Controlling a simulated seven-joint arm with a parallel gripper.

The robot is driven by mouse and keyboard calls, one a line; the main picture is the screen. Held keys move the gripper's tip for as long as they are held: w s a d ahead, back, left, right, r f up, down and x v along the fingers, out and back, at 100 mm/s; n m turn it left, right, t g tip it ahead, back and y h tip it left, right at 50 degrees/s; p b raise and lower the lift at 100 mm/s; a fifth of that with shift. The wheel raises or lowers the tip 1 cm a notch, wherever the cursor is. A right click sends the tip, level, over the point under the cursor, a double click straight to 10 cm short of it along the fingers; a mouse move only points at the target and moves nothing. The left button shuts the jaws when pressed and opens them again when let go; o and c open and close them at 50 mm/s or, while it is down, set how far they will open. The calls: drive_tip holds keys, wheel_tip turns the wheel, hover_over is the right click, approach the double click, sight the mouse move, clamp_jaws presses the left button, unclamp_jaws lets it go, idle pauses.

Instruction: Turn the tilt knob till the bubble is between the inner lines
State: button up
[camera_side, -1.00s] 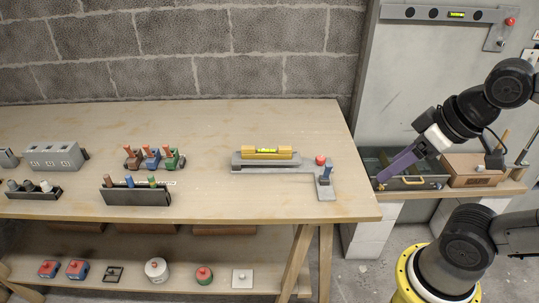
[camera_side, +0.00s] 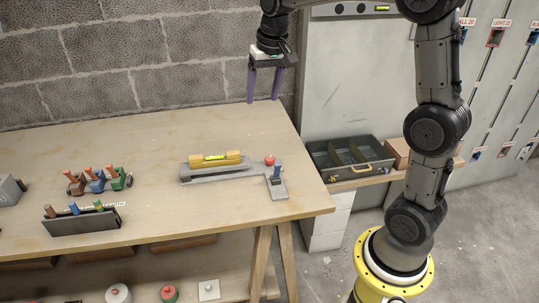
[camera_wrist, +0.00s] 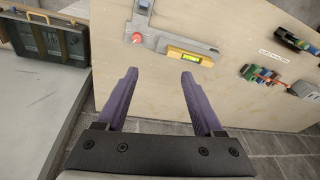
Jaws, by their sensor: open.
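A yellow spirit level (camera_side: 215,159) with a green vial lies on a grey tilt plate (camera_side: 203,176) on the bench. It also shows in the wrist view (camera_wrist: 175,51). The bubble is too small to place against the lines. A red round knob (camera_side: 269,159) stands at the plate's right end, and it shows in the wrist view (camera_wrist: 136,38). A blue upright piece (camera_side: 277,171) stands on the grey arm in front of it. My gripper (camera_side: 263,99) hangs above the bench's back right, behind the level, purple fingers apart and empty. In the wrist view its fingertips (camera_wrist: 159,73) are spread.
An open green toolbox (camera_side: 332,157) sits on a lower shelf to the right. A dark rack of coloured handles (camera_side: 85,222) and several small coloured pieces (camera_side: 98,182) stand at the bench's left. The bench between rack and level is clear. A block wall stands behind.

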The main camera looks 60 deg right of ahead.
drive_tip(key=w+d+f+m+g, duration=0.1)
drive_tip(key=w+d+f, duration=0.2)
drive_tip(key=d+f, duration=0.25)
drive_tip(key=g, duration=0.2)
approach(270, 158)
drive_tip(key=shift+m+y, duration=0.3)
drive_tip(key=shift+m, duration=0.1)
drive_tip(key=f, duration=0.8)
drive_tip(key=shift+s+d+f, duration=0.1)
drive_tip(key=shift+d+f, duration=0.1)
drive_tip(key=shift+f, duration=0.1)
clamp_jaws()
